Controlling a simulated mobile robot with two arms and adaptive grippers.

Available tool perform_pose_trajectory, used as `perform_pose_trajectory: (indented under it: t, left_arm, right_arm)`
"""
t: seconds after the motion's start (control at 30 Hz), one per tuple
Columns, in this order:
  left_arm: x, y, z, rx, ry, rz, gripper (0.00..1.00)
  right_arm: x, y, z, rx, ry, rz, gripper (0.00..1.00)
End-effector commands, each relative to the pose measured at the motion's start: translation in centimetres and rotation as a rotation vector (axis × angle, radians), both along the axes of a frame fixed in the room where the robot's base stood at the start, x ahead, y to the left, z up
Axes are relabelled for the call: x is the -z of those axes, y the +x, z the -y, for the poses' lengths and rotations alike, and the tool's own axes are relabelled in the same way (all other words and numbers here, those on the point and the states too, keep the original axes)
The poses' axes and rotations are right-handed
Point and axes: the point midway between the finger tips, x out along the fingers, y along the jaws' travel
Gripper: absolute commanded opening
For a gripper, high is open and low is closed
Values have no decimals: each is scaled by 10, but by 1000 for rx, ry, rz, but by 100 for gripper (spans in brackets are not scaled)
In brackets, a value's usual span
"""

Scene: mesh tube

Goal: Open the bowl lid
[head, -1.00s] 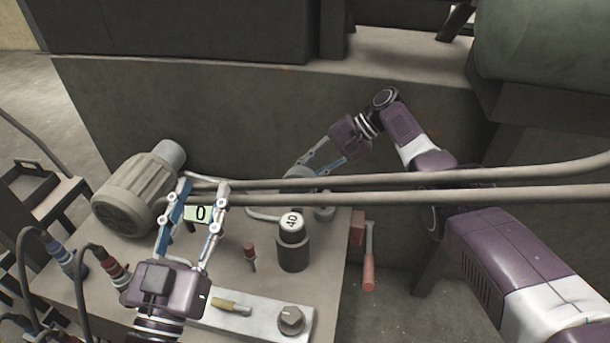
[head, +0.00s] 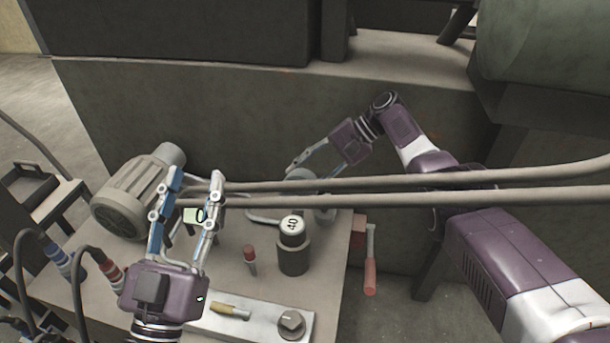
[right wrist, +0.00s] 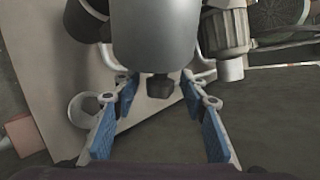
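A large grey cylinder (right wrist: 155,35) with a dark knob (right wrist: 160,87) at its near end fills the top middle of the right wrist view. It seems to be the bowl; I cannot make out a separate lid. In the head view a grey rounded part (head: 300,174) behind the pipes may be the same thing, largely hidden. My right gripper (right wrist: 159,77) is open, with a finger either side of the knob and visible gaps. My left gripper (head: 195,176) is open and empty in front of the pipes, a display reading 0 (head: 197,215) showing between its fingers.
Two long pipes (head: 400,198) cross above the bench (head: 325,270). A grey motor (head: 128,200) stands left. A dark cylinder marked 40 (head: 293,257), a red-topped pin (head: 249,257) and a plate with a knob (head: 291,322) occupy the front. A red-handled lever (head: 370,277) hangs right.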

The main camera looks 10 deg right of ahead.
Motion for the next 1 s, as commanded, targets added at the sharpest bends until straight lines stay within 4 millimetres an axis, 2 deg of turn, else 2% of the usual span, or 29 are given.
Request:
perform_pose_trajectory:
  t: [0.27, 0.7, 1.0]
  left_arm:
    - [0, 0, -1, -1, 0, 0, 40]
    - [0, 0, 0, -1, 0, 0, 40]
    - [0, 0, 0, 0, 0, 0, 40]
  right_arm:
    - [-3, 1, 3, 2, -1, 2, 40]
    - [-45, 4, 51, 2, 0, 1, 40]
    - [-49, 3, 57, -1, 0, 1, 40]
